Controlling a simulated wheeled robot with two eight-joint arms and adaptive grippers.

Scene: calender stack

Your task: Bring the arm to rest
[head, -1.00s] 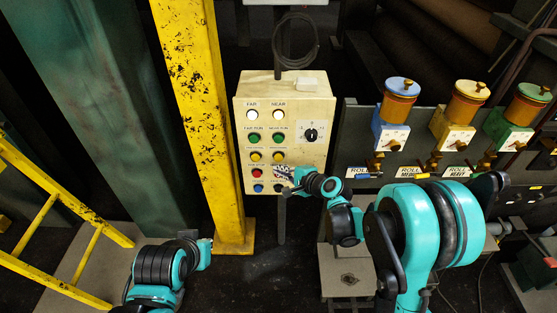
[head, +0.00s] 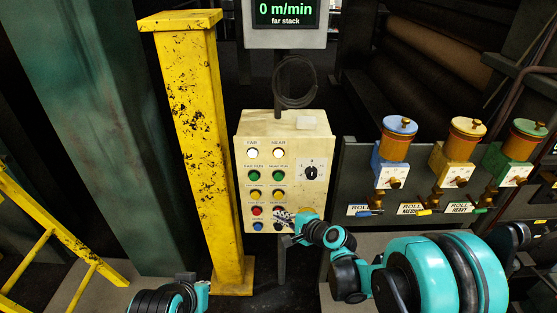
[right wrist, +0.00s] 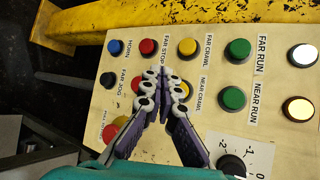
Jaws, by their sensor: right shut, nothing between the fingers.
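My right gripper (head: 284,217) is in front of the lower right of the cream control panel (head: 242,160). Its fingers are shut with nothing between them. In the right wrist view the closed fingertips (right wrist: 163,76) lie over the panel between the FAR STOP and NEAR CRAWL labels, hiding part of the lower buttons. I cannot tell whether they touch the face. My right arm (head: 425,270) reaches in from the lower right. Of my left arm (head: 170,299) only dark and teal links show at the bottom edge. Its gripper is not visible.
A yellow post (head: 195,130) stands left of the panel. A display (head: 283,15) above reads 0 m/min, far stack. Blue, yellow and green valve units with amber cups, such as the blue one (head: 390,172), stand at the right. A yellow ladder (head: 45,235) is at the left.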

